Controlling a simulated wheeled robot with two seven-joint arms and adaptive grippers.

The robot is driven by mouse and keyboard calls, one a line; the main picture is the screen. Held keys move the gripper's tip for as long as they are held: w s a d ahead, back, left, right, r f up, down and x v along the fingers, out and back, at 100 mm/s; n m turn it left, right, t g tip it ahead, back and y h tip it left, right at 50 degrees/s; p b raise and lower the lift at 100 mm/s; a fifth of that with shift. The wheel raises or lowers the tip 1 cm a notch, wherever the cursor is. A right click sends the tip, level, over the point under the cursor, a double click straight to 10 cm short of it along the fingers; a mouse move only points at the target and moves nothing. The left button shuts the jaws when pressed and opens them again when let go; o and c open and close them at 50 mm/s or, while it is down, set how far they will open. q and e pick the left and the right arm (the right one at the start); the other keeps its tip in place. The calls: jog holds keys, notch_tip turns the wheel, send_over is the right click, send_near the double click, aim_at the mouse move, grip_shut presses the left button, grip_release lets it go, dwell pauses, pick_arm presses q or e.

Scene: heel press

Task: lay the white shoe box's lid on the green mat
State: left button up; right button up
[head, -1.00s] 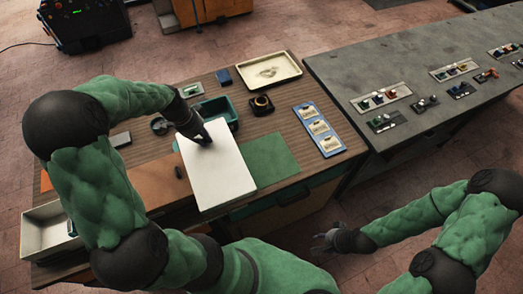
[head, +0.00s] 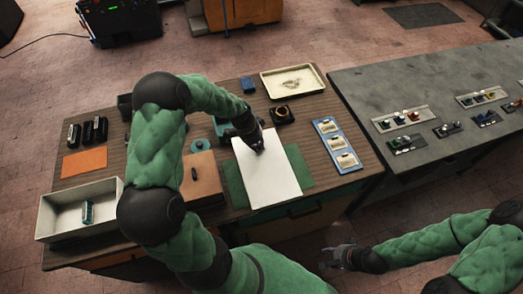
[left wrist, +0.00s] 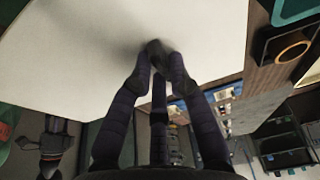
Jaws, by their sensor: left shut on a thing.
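The white lid (head: 267,177), a flat panel, lies over the middle of the green mat (head: 299,165). The mat shows on both sides of it. I cannot tell whether the lid touches the mat or hangs just above. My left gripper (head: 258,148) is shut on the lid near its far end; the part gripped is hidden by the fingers. In the left wrist view the fingertips (left wrist: 158,58) meet against the pale lid (left wrist: 75,60). The white shoe box (head: 57,222) stands open at the table's left, a small green item inside. My right gripper (head: 335,257) is empty and looks open, off the table's front.
A brown box (head: 203,178) sits just left of the mat. A blue tray of cards (head: 338,145) lies to its right, a dark square holder (head: 283,114) and a cream tray (head: 293,81) behind. A grey bench (head: 425,95) stands at the right.

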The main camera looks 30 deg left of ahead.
aim_at(261, 150)
pick_arm(q)
jog(key=shift+w+d+f, duration=0.4)
jog(key=shift+w+f, duration=0.05)
jog(key=shift+f, duration=0.2)
jog(key=x, duration=0.3)
jog(key=shift+s+a+f, duration=0.15)
jog(key=shift+a+f, duration=0.05)
jog(key=shift+f, duration=0.1)
jog(key=shift+f, duration=0.15)
jog(key=o, duration=0.9)
jog(key=shift+c, duration=0.2)
jog(key=v, duration=1.2)
jog(key=shift+r, duration=0.2)
